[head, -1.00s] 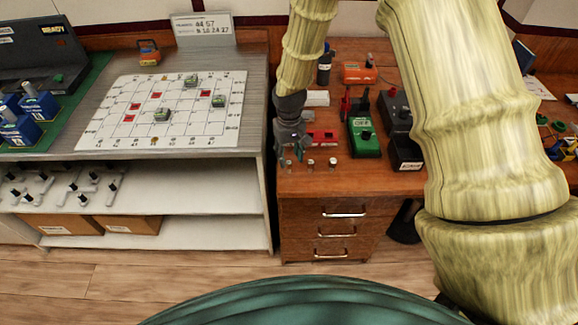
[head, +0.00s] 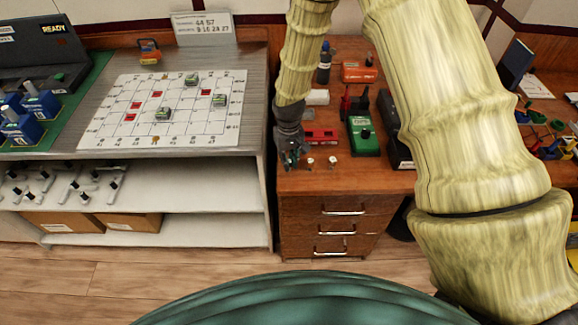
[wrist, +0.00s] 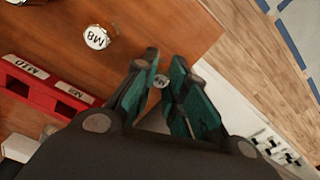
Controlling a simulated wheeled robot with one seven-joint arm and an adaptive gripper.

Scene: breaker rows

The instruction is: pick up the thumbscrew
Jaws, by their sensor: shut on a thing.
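My gripper (head: 291,162) is low over the front left corner of the wooden desk, its fingers pointing down. In the wrist view the fingertips (wrist: 164,68) are closed around a small pale thumbscrew (wrist: 160,81); its label is too small to read surely. The head view hides this thumbscrew behind the fingers. A second thumbscrew (head: 310,162) stands just right of the gripper, and its top reads M8 in the wrist view (wrist: 96,37). A third thumbscrew (head: 333,161) stands further right.
A red gauge block (head: 320,136) with marked slots lies behind the screws. A green meter (head: 363,137) and a black box (head: 392,130) stand to the right. The grey bench (head: 258,100) with a white grid board (head: 210,130) is at the left, across a gap.

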